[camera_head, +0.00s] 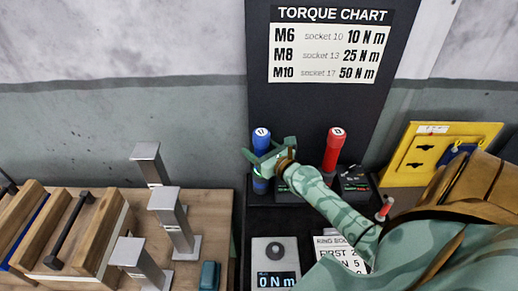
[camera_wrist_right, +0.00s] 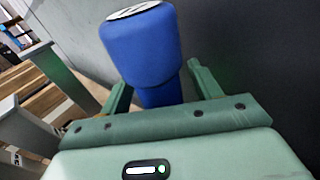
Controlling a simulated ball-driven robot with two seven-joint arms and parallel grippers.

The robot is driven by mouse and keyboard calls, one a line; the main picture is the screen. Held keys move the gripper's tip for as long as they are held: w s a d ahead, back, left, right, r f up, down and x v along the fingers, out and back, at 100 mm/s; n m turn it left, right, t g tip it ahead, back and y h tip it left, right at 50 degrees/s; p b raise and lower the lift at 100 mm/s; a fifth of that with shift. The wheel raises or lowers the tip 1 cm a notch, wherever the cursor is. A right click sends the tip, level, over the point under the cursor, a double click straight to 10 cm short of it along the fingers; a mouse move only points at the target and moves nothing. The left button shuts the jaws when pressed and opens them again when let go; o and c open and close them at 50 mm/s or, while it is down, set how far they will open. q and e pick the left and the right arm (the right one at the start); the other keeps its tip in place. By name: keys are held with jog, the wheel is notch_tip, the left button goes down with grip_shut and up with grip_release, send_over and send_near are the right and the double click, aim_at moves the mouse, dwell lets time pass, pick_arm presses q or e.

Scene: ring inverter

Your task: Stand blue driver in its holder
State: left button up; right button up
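The blue driver (camera_head: 261,139) stands about upright at the left of the black holder (camera_head: 288,198), level with the red driver (camera_head: 334,146). Its lower end is partly hidden by my gripper, so I cannot tell how deep it sits. My right gripper (camera_head: 268,158) is around the blue driver's handle below its wide top. In the right wrist view the blue driver (camera_wrist_right: 146,48) rises between the two fingers (camera_wrist_right: 160,88), with gaps visible on both sides. The fingers look open. My left gripper is not in view.
A torque chart (camera_head: 331,45) hangs on the dark panel behind. A display unit (camera_head: 275,265) reading 0 N m stands in front. A yellow board (camera_head: 408,163) is at the right. Grey metal posts (camera_head: 172,222) and a wooden rack (camera_head: 100,232) occupy the table at left.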

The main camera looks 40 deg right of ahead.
jog(key=shift+s+f, duration=0.1)
jog(key=shift+f, duration=0.05)
jog(key=s+r+b, duration=0.1)
jog(key=s+b, duration=0.2)
jog(key=s, duration=1.3)
jog(key=shift+a+r, duration=0.2)
jog(key=shift+r, duration=0.2)
